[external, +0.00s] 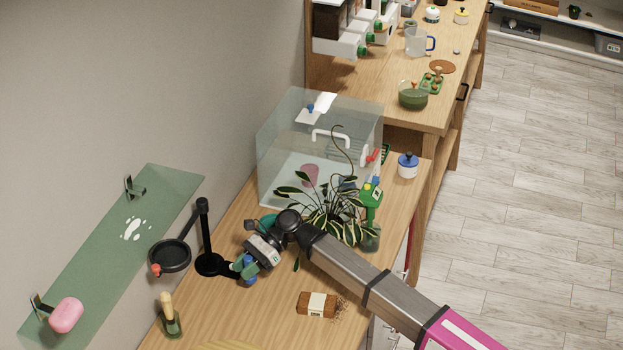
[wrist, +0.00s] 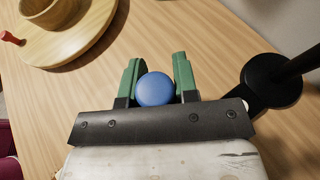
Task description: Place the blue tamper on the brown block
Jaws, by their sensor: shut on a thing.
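The blue tamper shows as a round blue top (wrist: 155,89) between the green fingers of my gripper (wrist: 157,80) in the wrist view. My gripper is shut on it. In the external view my gripper (external: 245,266) is beside the black stand's base, with a bit of the blue tamper (external: 249,281) showing below it. I cannot tell whether the tamper touches the table. The brown block (external: 312,304), with a pale label band and loose fibres at its right end, lies on the table right of and nearer than my gripper. It is not in the wrist view.
A black stand (external: 205,232) with a ring stands just left of my gripper. A striped-leaf plant (external: 335,214), a green spray bottle (external: 370,199) and a clear box (external: 290,150) are behind my arm. A round wooden board (wrist: 95,45) carries a bowl. Bare table lies between gripper and block.

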